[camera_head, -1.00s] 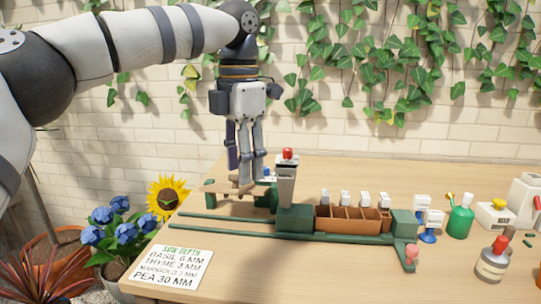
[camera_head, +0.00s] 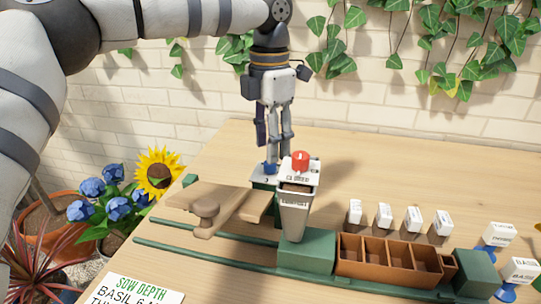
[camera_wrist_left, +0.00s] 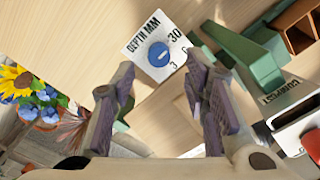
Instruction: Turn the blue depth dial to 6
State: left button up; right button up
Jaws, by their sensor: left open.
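The blue depth dial (camera_wrist_left: 159,54) sits on a white plate (camera_wrist_left: 150,36) marked DEPTH MM, with 30, 6 and 3 around its right side. A pale pointer line shows on the dial, but I cannot tell exactly which number it meets. In the head view the dial (camera_head: 270,168) is a small blue knob on the green seeder, left of the compost hopper (camera_head: 295,210). My left gripper (camera_head: 272,148) points down just over the dial, fingers apart and empty. In the left wrist view the dial lies ahead between the fingertips (camera_wrist_left: 160,70). My right gripper is out of view.
The hopper with its red knob (camera_head: 300,160) stands close to the right of my left gripper. A wooden handle piece (camera_head: 207,208) lies left. A brown compartment tray (camera_head: 390,270), white labelled blocks and a SOW DEPTH card (camera_head: 140,290) are on the table.

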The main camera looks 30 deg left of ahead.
aim_at(270, 167)
pick_arm(q)
notch_tip(270, 167, down, 4)
jog(key=shift+w+f, duration=0.1)
jog(key=shift+f, duration=0.05)
grip_shut()
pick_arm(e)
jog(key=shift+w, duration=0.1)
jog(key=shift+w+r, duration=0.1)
pick_arm(q)
jog(key=shift+m, duration=0.7)
jog(key=shift+m+p, duration=0.45)
jog(key=shift+m, duration=0.75)
jog(key=m, duration=0.4)
jog(key=shift+m, duration=0.3)
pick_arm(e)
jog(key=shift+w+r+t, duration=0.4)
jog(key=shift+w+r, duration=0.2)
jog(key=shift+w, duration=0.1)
pick_arm(q)
jog(key=shift+m, duration=0.3)
